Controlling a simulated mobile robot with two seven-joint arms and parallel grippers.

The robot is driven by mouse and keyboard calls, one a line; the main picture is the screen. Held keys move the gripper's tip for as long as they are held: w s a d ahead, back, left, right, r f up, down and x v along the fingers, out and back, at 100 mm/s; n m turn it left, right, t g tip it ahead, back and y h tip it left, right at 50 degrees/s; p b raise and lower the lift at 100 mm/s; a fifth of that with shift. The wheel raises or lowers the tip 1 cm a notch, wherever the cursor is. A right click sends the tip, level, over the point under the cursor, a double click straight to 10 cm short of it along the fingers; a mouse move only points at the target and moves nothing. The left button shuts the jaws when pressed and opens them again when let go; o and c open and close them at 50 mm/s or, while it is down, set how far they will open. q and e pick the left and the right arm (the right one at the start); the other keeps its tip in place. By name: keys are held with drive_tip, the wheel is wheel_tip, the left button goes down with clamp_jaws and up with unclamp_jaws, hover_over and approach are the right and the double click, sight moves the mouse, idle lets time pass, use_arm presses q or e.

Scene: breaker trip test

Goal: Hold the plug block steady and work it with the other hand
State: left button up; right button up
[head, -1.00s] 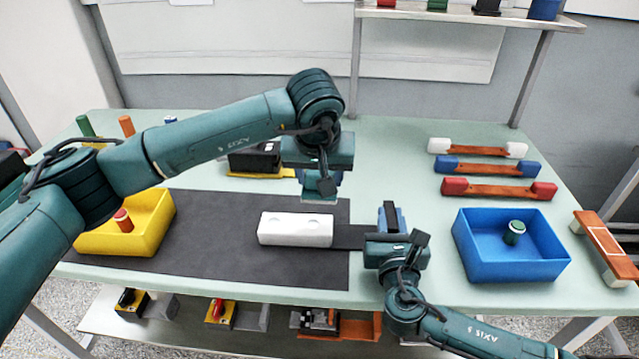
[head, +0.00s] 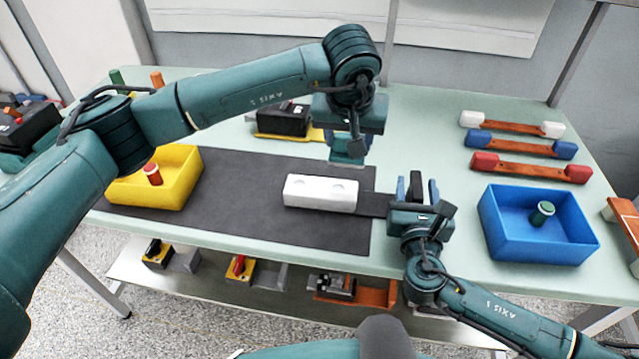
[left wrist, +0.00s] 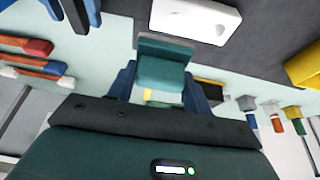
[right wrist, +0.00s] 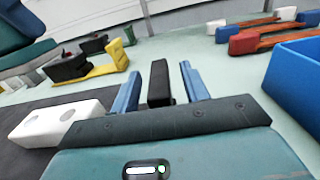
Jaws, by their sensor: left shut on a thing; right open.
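A white block (head: 320,193) with two round recesses on top lies on the dark mat. A dark flat strip (head: 374,204) runs from its right end towards my right gripper. My left gripper (head: 347,158) is shut on a teal block (left wrist: 163,68), behind and above the white block. My right gripper (head: 416,188) is open, right of the white block and apart from it. A black upright piece (right wrist: 160,84) shows between its blue fingers; I cannot tell whether they touch it. The white block also shows in the right wrist view (right wrist: 55,122).
A yellow bin (head: 176,188) with a red-topped peg stands left. A blue bin (head: 560,248) with a green peg stands right, near my right arm. Several bars with coloured ends, such as the red-ended one (head: 532,172), lie at the back right. A black device (head: 283,120) sits behind my left gripper.

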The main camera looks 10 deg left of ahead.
drive_tip(key=s, duration=1.2)
drive_tip(key=shift+d, duration=0.15)
